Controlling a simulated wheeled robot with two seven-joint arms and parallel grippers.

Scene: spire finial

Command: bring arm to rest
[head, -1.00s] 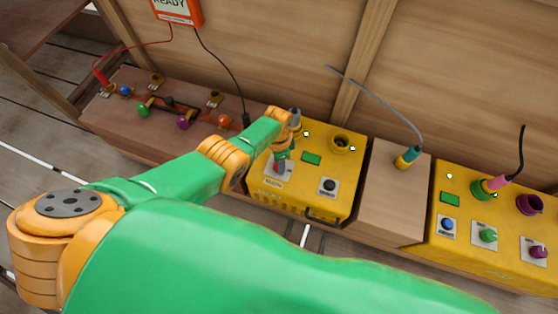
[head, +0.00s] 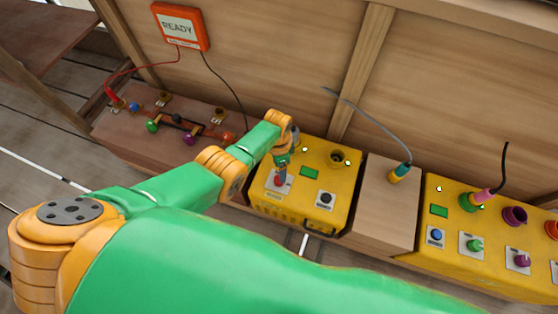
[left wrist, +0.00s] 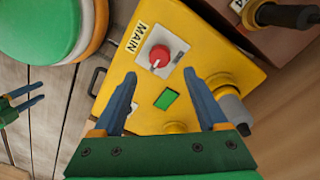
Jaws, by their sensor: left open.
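My left gripper (head: 287,160) is above the yellow MAIN box (head: 313,210) in the head view, partly hidden by its wrist. In the left wrist view its two blue fingers (left wrist: 161,78) are apart with nothing between them. The red MAIN knob (left wrist: 159,56) lies beyond the fingertips, apart from them; it also shows in the head view (head: 280,180). Another blue two-fingered gripper, seemingly my right (left wrist: 32,102), is at the left edge of the wrist view, fingers apart and empty.
A READY panel (head: 181,27) hangs on the wooden wall. A brown box with coloured plugs (head: 130,140) stands left. A wooden block (head: 385,215) with a cable plug and another yellow box (head: 465,255) stand right. A black handle (head: 320,231) juts from the MAIN box.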

